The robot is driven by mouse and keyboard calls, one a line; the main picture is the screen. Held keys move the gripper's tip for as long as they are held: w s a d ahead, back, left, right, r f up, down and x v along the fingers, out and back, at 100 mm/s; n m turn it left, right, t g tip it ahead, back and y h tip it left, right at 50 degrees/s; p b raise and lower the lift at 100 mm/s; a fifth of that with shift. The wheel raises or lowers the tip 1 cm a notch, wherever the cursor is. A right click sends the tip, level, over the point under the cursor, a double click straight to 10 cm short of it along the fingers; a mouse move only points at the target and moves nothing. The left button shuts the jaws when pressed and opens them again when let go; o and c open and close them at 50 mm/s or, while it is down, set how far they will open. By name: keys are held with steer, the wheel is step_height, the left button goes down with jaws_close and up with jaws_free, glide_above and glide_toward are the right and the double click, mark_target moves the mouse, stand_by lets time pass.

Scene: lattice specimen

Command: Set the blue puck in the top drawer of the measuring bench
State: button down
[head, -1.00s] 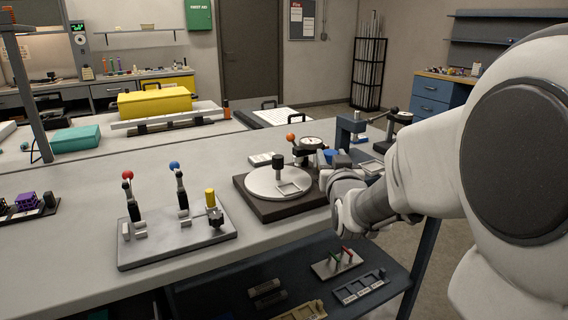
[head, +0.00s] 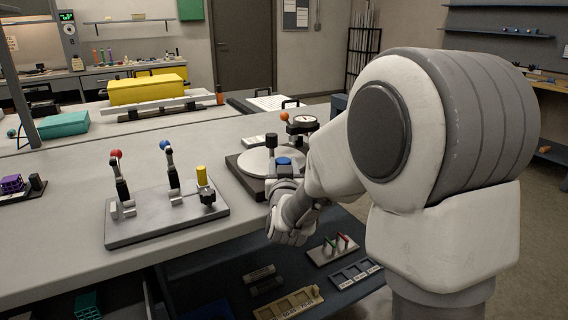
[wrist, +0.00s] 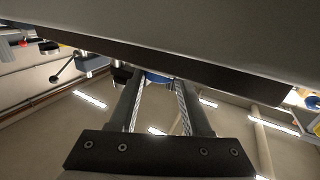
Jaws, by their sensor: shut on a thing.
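The blue puck (head: 284,162) shows at the front of the round pale plate in the head view, at the end of my arm. My gripper (head: 283,171) is shut on it, partly hidden by my own wrist. In the wrist view a blue strip of the puck (wrist: 158,78) shows between the ends of the two fingers of my gripper (wrist: 158,84); a dark-edged grey slab hides the rest.
The round plate (head: 258,162) on its dark base, a dial gauge (head: 303,121) and an orange-knobbed post stand close to my gripper. A grey plate with red and blue-knobbed levers (head: 165,216) lies left. A lower shelf (head: 235,283) holds small trays.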

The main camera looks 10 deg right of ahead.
steer(key=shift+f+b, duration=0.25)
steer(key=shift+b, duration=0.1)
steer(key=shift+c, duration=1.8)
jaws_free()
steer(key=shift+r+p, duration=0.2)
steer(key=shift+p, duration=0.4)
